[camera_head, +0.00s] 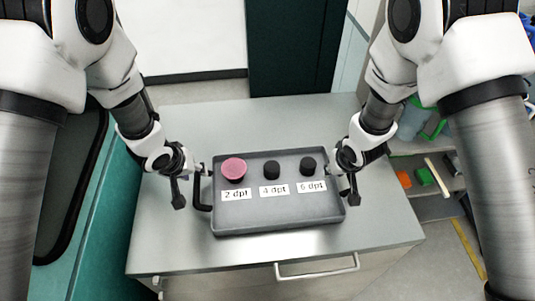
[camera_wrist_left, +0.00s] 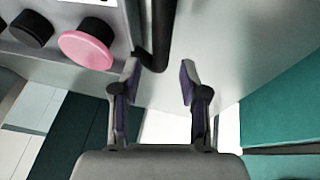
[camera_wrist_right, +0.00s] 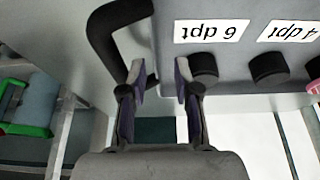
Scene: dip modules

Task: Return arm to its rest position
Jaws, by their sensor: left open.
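A grey tray (camera_head: 275,215) sits on the counter with a black handle at each side. It holds a pink-topped module (camera_head: 234,168) and two black modules (camera_head: 271,170) (camera_head: 308,165), behind labels reading 2 dpt, 4 dpt and 6 dpt. My left gripper (camera_head: 190,185) is open at the tray's left side. In the left wrist view the left handle (camera_wrist_left: 160,35) lies in line with the gap between its fingers (camera_wrist_left: 158,78). My right gripper (camera_head: 343,182) is at the tray's right side. In the right wrist view its fingers (camera_wrist_right: 160,76) are apart, beside the right handle (camera_wrist_right: 105,35).
The tray rests on a grey counter (camera_head: 170,230) with a drawer handle (camera_head: 318,270) at its front. A teal unit (camera_head: 105,215) stands to the left. Shelves with green and orange items (camera_head: 424,177) are on the right. The counter in front of the tray is clear.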

